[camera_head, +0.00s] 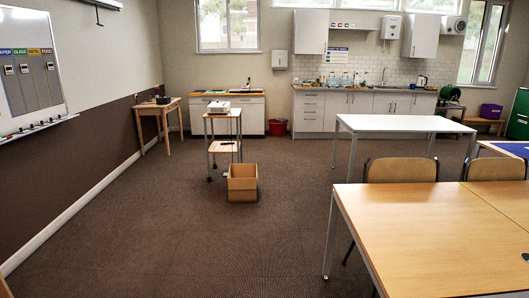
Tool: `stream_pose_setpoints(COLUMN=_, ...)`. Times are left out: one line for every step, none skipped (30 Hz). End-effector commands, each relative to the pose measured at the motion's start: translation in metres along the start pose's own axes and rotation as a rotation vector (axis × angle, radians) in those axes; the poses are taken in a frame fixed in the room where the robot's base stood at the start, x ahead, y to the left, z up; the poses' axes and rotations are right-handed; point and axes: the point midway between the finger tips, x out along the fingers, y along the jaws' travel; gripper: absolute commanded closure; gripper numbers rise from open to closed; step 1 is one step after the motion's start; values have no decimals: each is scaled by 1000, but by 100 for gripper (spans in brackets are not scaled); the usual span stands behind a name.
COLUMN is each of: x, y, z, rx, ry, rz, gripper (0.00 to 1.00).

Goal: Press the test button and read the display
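No test button or display can be made out for certain at this distance. A small dark device (163,99) sits on the wooden side table (158,106) against the left wall; I cannot tell whether it has a button or a display. A white box-shaped device (219,106) stands on the top of the wheeled trolley (223,116), with its details too small to read. Several small grey units hang in a row on the sorting board (38,80) at the far left. My gripper is not in view.
A cardboard box (242,184) stands on the floor before the trolley. Wooden tables (425,235) with chairs (401,169) fill the right foreground, and a white table (404,123) stands behind. A red bucket (277,127) is near the back counter.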

Motion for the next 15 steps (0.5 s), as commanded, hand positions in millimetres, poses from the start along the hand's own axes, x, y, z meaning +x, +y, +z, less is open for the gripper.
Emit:
stream_pose_setpoints(x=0, y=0, z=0, rx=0, ry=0, rz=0, gripper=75)
stream_pose_setpoints(x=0, y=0, z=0, rx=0, ry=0, rz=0, gripper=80)
stream_pose_setpoints(x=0, y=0, z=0, rx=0, ry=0, rz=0, gripper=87)
stream_pose_setpoints(x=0, y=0, z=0, rx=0, ry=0, rz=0, gripper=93)
stream_pose_setpoints(x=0, y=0, z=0, rx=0, ry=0, rz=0, gripper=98)
stream_pose_setpoints(x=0, y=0, z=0, rx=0, ry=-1, rz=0, gripper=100)
stream_pose_setpoints(x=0, y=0, z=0, rx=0, ry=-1, rz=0, gripper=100)
stream_pose_setpoints(x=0, y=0, z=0, rx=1, ry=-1, rz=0, gripper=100)
stream_pose_setpoints(x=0, y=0, z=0, rx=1, ry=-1, rz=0, gripper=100)
stream_pose_setpoints(x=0, y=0, z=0, rx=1, ry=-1, rz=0, gripper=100)
stream_pose_setpoints(x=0, y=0, z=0, rx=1, ry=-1, rz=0, gripper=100)
stream_pose_setpoints(x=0, y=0, z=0, rx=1, ry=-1, rz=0, gripper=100)
stream_pose_setpoints(x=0, y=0, z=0, rx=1, ry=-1, rz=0, gripper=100)
stream_pose_setpoints(x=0, y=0, z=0, rx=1, ry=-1, rz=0, gripper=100)
stream_pose_setpoints(x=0, y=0, z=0, rx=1, ry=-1, rz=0, gripper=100)
